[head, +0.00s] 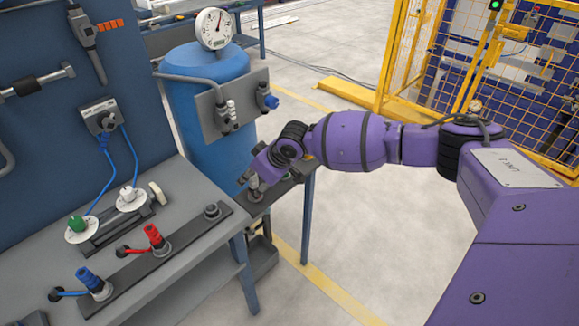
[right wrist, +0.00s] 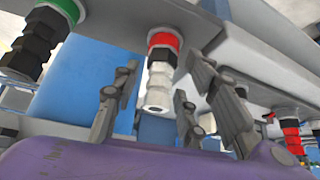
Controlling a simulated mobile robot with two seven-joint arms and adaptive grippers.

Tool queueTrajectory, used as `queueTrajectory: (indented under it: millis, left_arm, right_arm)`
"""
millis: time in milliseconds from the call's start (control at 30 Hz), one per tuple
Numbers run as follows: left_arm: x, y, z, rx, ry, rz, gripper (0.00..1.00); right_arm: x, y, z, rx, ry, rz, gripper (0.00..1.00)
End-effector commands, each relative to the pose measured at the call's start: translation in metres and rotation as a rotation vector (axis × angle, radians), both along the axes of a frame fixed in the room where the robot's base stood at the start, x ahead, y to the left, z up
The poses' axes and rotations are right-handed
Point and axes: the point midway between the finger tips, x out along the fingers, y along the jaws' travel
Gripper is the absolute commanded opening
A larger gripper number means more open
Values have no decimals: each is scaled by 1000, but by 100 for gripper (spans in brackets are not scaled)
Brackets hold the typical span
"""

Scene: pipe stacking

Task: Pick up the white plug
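In the head view, my right gripper (head: 262,172) is low over the end of the bench beside the blue tank. The plug there is mostly hidden by the gripper. My left gripper is not in view.
A blue plug (head: 92,281) and a red plug (head: 154,237) stand on the dark strip on the bench. A blue tank (head: 185,105) with a gauge (head: 213,28) stands behind my gripper. A black plug (right wrist: 38,38) under a green ring is at left in the wrist view.

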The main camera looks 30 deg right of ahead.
Motion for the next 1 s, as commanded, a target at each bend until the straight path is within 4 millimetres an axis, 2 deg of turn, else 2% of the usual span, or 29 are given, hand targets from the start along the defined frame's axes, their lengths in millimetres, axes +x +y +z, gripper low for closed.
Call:
queueTrajectory:
  millis: [33,267,733,867,1000]
  left_arm:
    - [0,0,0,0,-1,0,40]
    - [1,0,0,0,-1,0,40]
    - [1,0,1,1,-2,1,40]
    - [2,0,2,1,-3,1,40]
    - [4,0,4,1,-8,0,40]
  right_arm:
    - [1,1,2,0,-3,0,29]
    - [1,1,2,1,-3,1,0]
    - [1,1,6,2,-4,1,0]
    - [2,1,18,2,-7,1,0]
    - [0,2,40,2,-8,3,0]
